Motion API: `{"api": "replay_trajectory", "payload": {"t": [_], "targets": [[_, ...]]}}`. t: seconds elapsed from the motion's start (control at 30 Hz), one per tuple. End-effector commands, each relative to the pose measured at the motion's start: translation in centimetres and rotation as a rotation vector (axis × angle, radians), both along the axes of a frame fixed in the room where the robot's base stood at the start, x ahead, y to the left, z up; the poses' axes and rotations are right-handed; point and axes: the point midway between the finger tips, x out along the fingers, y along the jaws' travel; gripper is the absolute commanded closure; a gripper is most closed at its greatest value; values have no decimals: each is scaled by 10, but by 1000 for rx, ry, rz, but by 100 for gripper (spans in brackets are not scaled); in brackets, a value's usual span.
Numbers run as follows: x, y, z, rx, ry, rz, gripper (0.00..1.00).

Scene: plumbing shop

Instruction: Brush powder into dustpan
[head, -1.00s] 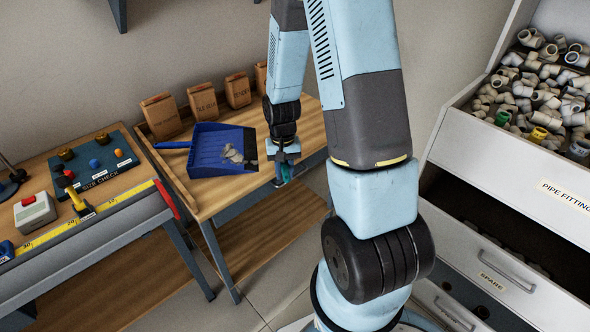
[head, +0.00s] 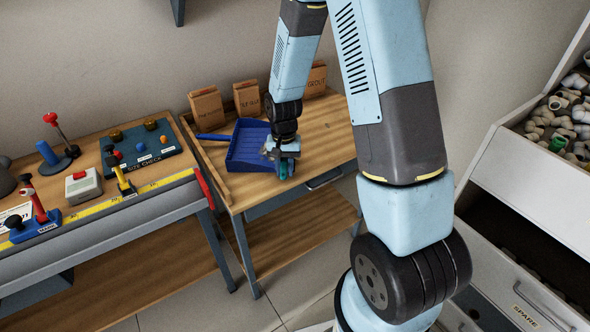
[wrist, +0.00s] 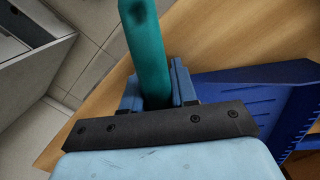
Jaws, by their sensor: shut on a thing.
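The blue dustpan (head: 246,148) lies on the small wooden table, its handle (head: 211,136) pointing left. Its ribbed blue side also shows at the right of the wrist view (wrist: 262,88). My gripper (head: 282,156) is at the dustpan's right, open-looking side and covers part of it. The gripper is shut on a teal-green brush handle (wrist: 147,52), which rises between the fingers in the wrist view. The brush's bristles are hidden. I cannot make out the grey powder now; the gripper and lower arm block that part of the dustpan.
Several brown paper bags (head: 247,99) stand along the table's back edge. A workbench (head: 92,204) with a gauge board (head: 143,146) and a yellow ruler adjoins at left. White fitting drawers (head: 530,200) stand at right. The tabletop right of the gripper is clear.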

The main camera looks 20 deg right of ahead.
Motion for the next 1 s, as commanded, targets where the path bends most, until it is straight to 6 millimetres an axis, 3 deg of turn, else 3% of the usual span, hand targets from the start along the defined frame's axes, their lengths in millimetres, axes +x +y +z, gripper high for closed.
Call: {"api": "replay_trajectory", "payload": {"t": [0.6,1.0], "targets": [[18,68,2,0,0,3,100],[19,67,48,1,-2,0,100]]}}
